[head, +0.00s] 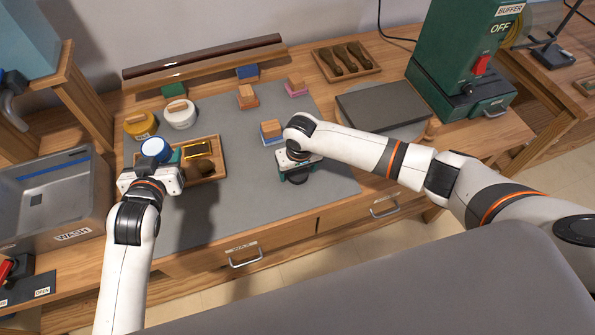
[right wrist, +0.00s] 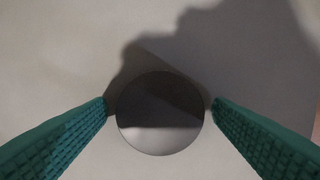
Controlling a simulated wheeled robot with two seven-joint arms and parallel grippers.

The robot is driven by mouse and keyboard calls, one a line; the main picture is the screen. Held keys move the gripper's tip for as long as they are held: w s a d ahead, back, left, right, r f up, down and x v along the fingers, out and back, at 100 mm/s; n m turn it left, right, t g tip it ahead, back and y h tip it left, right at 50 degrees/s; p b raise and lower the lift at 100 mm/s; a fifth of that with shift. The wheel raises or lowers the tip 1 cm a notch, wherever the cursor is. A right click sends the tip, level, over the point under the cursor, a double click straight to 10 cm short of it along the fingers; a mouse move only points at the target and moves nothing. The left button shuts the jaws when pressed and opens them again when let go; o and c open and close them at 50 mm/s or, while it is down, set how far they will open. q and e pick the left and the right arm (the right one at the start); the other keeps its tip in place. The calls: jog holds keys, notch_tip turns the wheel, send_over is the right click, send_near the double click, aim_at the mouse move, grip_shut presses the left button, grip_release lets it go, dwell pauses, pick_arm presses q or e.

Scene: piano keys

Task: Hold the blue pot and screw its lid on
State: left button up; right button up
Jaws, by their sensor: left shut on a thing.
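The blue pot (head: 156,145) shows as a round blue rim with a pale top, at the left edge of the wooden tray. My left gripper (head: 157,160) is shut on it from the near side; its fingers are mostly hidden by the wrist. A dark, shiny round disc, which looks like the lid (right wrist: 160,113), lies below my right gripper; it also shows in the head view (head: 298,180) on the grey mat. My right gripper (right wrist: 160,105) is open, with one green finger on each side of the disc and a small gap at each side.
The wooden tray (head: 222,172) holds a gold-coloured tin and a dark brush. Yellow (head: 141,125) and white (head: 180,113) pots stand behind it. A wood-topped blue block (head: 271,130) sits just behind my right gripper.

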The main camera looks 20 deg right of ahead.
aim_at(298, 172)
jog(key=c, duration=0.9)
jog(key=shift+o, duration=0.2)
jog(key=shift+r, duration=0.15)
pick_arm(q)
jog(key=shift+f+b, duration=0.55)
pick_arm(e)
notch_tip(298, 172, up, 10)
